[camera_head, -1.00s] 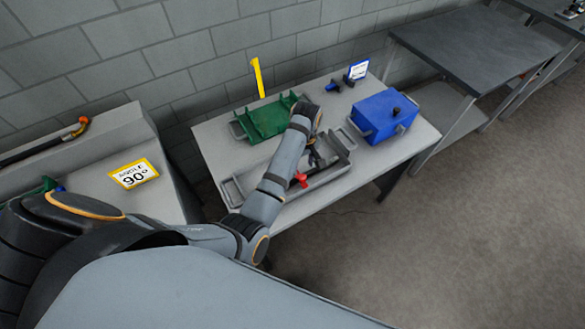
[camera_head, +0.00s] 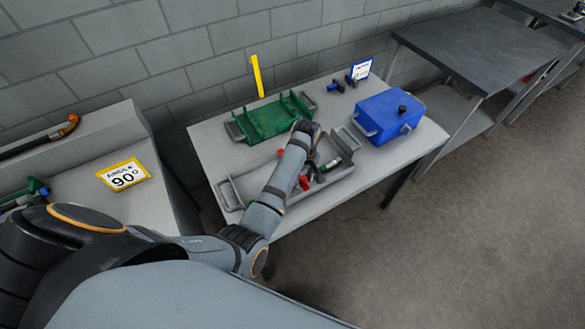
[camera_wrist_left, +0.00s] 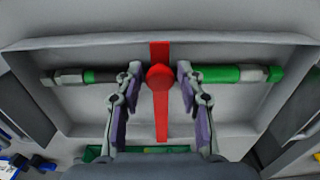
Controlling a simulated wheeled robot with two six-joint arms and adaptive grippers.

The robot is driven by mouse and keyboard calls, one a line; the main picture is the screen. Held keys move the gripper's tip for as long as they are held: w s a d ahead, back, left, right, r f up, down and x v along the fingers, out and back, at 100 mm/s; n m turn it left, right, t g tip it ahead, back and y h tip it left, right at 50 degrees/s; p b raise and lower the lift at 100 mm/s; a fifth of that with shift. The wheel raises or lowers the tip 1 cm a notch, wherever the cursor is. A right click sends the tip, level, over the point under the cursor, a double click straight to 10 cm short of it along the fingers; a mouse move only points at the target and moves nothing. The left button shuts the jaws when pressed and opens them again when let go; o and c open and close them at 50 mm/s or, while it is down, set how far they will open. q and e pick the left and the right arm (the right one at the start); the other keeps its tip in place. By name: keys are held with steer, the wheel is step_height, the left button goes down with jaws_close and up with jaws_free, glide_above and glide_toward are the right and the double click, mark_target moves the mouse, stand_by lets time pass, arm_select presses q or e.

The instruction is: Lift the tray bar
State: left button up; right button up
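The grey tray (camera_head: 226,197) sits on the table. A dark bar with green bands (camera_wrist_left: 219,75) lies lengthwise in it; its right part also shows in the head view (camera_head: 331,165). A red strip with a round red knob (camera_wrist_left: 160,77) crosses the bar's middle; red also shows beside my arm in the head view (camera_head: 304,183). My left gripper (camera_wrist_left: 159,80) is over the tray. Its fingers are apart, one on each side of the red knob, with the tips close to the bar. I cannot tell whether they touch it. My right gripper is not in view.
A green rack (camera_head: 272,118) stands behind the tray and a blue box (camera_head: 389,117) to its right. Small dark parts (camera_head: 337,86) lie at the back. A yellow post (camera_head: 257,76) stands by the wall. A bench with an angle sign (camera_head: 124,175) is at left.

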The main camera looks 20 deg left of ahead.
arm_select(q)
steer(key=c, duration=0.4)
steer(key=r+p, duration=0.2)
steer(key=a+r+p, duration=0.1)
steer(key=shift+w, duration=0.4)
step_height(320, 180, up, 6)
steer(key=w+a+p, duration=0.2)
steer(key=p, duration=0.4)
steer(key=shift+a+f, duration=0.15)
